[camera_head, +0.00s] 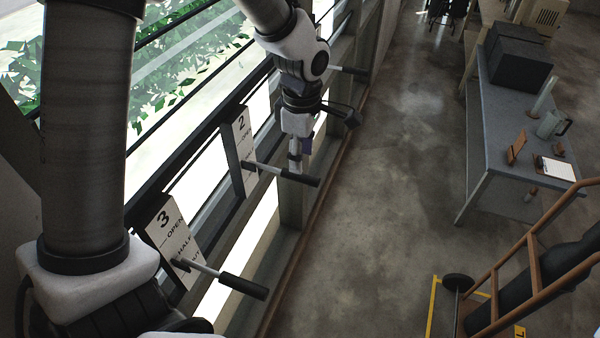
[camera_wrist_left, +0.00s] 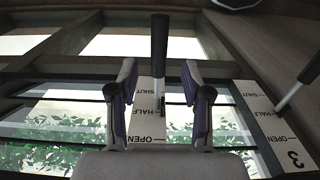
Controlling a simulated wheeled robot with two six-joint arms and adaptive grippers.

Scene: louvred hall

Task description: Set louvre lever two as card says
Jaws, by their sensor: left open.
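Louvre lever two (camera_head: 305,179) has a black handle on a thin metal rod and sticks out from the white plate marked 2 (camera_head: 240,125). My left gripper (camera_head: 296,163) is at this lever, pointing down. In the left wrist view, the open fingers (camera_wrist_left: 159,80) stand on either side of the lever's black handle (camera_wrist_left: 159,45), not closed on it. The plate behind (camera_wrist_left: 147,120) reads SHUT, HALF and OPEN. The lever's root looks near HALF, partly hidden by the handle and fingers. My right gripper is not in view. No card can be read.
Lever three (camera_head: 243,285) and its plate (camera_head: 165,225) are nearer, at lower left. Another lever (camera_head: 349,70) is farther along. A grey bench (camera_head: 490,135) with a mug (camera_head: 552,124) and clipboard (camera_head: 556,169) stands right, near an orange-railed cart (camera_head: 535,262). The floor between is clear.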

